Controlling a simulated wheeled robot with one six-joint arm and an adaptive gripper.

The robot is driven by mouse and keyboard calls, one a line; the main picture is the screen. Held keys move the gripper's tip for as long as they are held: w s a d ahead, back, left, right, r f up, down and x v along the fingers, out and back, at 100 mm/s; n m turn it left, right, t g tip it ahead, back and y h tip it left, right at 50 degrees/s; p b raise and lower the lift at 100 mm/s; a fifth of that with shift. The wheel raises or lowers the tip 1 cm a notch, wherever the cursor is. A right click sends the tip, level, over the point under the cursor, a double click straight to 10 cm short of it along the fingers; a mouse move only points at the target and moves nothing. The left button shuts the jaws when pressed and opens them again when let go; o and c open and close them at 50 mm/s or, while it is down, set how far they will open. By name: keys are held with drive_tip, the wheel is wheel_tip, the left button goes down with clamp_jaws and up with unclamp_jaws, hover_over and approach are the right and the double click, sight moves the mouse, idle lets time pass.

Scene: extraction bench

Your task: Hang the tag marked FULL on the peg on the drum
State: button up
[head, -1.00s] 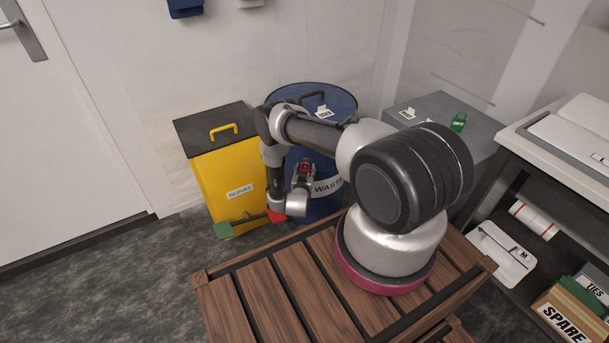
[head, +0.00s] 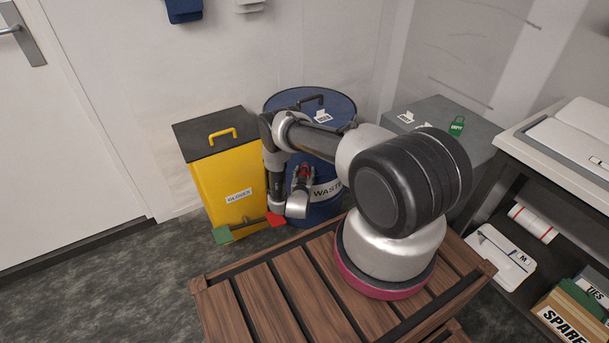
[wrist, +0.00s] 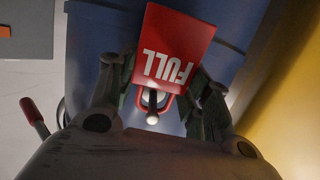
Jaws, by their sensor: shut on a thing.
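The red tag marked FULL (wrist: 172,55) shows upside down in the wrist view, in front of the blue drum (head: 335,108). My gripper (wrist: 160,88) is shut on it, with one dark finger at each side. A short peg with a pale round end (wrist: 152,118) shows at the tag's red loop. I cannot tell whether the loop is around the peg or only in line with it. In the head view, my gripper (head: 302,178) is at the drum's front, beside the WASTE label. A small red patch shows there, and my arm hides most of the contact.
A yellow bin (head: 222,180) stands close left of the drum. A rod with red and green ends (head: 224,234) lies low in front of it. A green EMPTY tag (head: 457,126) is on the grey cabinet (head: 440,108) at right. A shelf unit (head: 505,140) stands far right.

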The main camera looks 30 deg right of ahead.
drive_tip(key=o, duration=0.9)
drive_tip(key=shift+o, duration=0.2)
drive_tip(key=shift+s, duration=0.1)
